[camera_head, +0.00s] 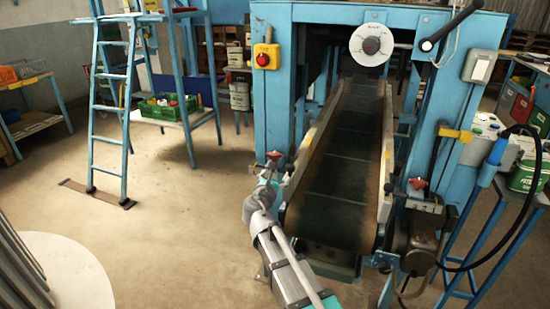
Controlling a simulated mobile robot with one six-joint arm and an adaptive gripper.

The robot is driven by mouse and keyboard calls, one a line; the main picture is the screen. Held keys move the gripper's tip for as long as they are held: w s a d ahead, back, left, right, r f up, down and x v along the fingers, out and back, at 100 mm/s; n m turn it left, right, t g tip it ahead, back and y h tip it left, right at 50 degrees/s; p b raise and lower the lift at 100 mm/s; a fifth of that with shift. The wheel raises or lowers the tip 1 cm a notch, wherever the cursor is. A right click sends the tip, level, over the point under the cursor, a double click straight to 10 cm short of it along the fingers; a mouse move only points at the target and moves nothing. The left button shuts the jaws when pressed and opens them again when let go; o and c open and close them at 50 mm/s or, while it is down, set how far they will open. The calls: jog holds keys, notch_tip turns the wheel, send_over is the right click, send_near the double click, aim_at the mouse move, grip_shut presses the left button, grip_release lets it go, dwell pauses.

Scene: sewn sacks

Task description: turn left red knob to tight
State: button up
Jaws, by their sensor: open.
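The left red knob (275,155) sits at the left side of the conveyor, near its front end. A second red knob (417,183) sits on the right side, with its top in plain view. My arm reaches up from the bottom centre. My gripper (269,172) is at its far end, open, just below and in front of the left knob. The gripper is small here, so I cannot tell whether its fingers touch or surround the knob. The knob's stem and bracket are mostly hidden behind it.
The dark conveyor belt (342,165) runs between raised side rails, right of my gripper. A yellow box with a red button (267,57) is on the blue frame. A motor (414,244) and a black hose (525,220) are at right.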

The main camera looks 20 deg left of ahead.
aim_at(273, 156)
jog(key=a+n, duration=0.1)
jog(key=a+n+y, duration=0.1)
jog(key=a+y, duration=0.1)
jog(key=shift+s+a+r+n+t, duration=0.1)
jog(key=shift+s+r+n+t, duration=0.15)
jog(key=shift+n+t, duration=0.15)
jog(key=shift+w, duration=0.1)
jog(key=w, duration=0.9)
jog(key=w+a, duration=0.1)
jog(key=w, duration=0.3)
jog(key=shift+w, duration=0.35)
jog(key=c, duration=0.8)
jog(key=shift+c, duration=0.2)
